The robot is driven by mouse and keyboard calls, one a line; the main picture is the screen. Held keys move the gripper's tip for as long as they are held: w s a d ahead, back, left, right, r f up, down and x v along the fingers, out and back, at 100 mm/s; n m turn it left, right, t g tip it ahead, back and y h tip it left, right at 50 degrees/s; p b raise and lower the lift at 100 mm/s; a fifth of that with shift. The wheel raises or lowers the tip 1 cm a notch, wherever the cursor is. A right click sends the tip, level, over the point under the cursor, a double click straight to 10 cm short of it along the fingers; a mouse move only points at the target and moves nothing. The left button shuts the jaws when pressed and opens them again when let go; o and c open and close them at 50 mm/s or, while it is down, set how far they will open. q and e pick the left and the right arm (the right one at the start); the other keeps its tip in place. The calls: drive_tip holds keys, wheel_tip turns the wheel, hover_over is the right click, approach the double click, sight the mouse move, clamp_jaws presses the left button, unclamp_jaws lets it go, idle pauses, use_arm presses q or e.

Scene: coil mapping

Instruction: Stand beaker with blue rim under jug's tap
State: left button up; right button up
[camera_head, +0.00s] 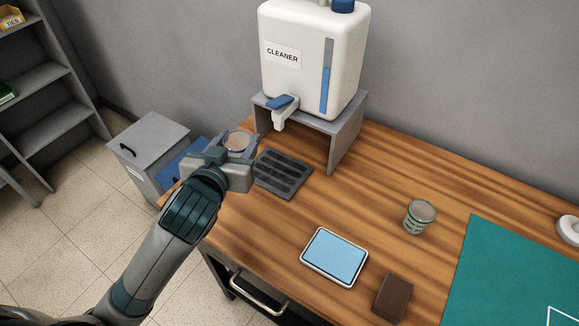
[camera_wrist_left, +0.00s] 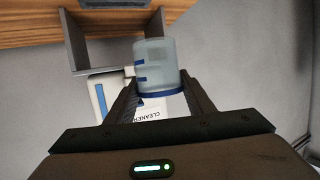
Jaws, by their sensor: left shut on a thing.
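The white jug (camera_head: 305,60), labelled CLEANER, stands on a grey stand (camera_head: 345,130). Its tap (camera_head: 283,110), with a blue lever, sticks out at the front left, above a dark ribbed mat (camera_head: 284,173). My left gripper (camera_head: 236,152) is shut on the beaker with blue rim (camera_head: 237,140). The beaker looks upright, left of the tap and apart from it; its lower part is hidden by the gripper in the head view. In the left wrist view, which is upside down, the clear beaker (camera_wrist_left: 155,65) with blue marks sits between both fingers (camera_wrist_left: 160,95). My right gripper is out of view.
A grey cabinet (camera_head: 150,145) and a blue item (camera_head: 183,165) are beyond the table's left edge. The wood between the ribbed mat and the tin is clear.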

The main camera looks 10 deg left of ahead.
use_arm(q)
drive_tip(key=shift+a, duration=0.1)
drive_tip(key=shift+d, duration=0.2)
drive_tip(key=w+d+m+h, duration=0.1)
drive_tip(key=d+m+h, duration=0.1)
drive_tip(key=d, duration=0.6)
drive_tip(key=w+d+f+m+g+h, duration=0.1)
drive_tip(key=w+d+m+h, duration=0.1)
drive_tip(key=d, duration=0.6)
drive_tip(key=shift+f+m+h, duration=0.2)
drive_tip(key=shift+m+h, duration=0.1)
drive_tip(key=shift+h, duration=0.6)
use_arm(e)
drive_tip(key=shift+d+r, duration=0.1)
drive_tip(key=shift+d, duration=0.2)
use_arm(q)
drive_tip(key=shift+a, duration=0.1)
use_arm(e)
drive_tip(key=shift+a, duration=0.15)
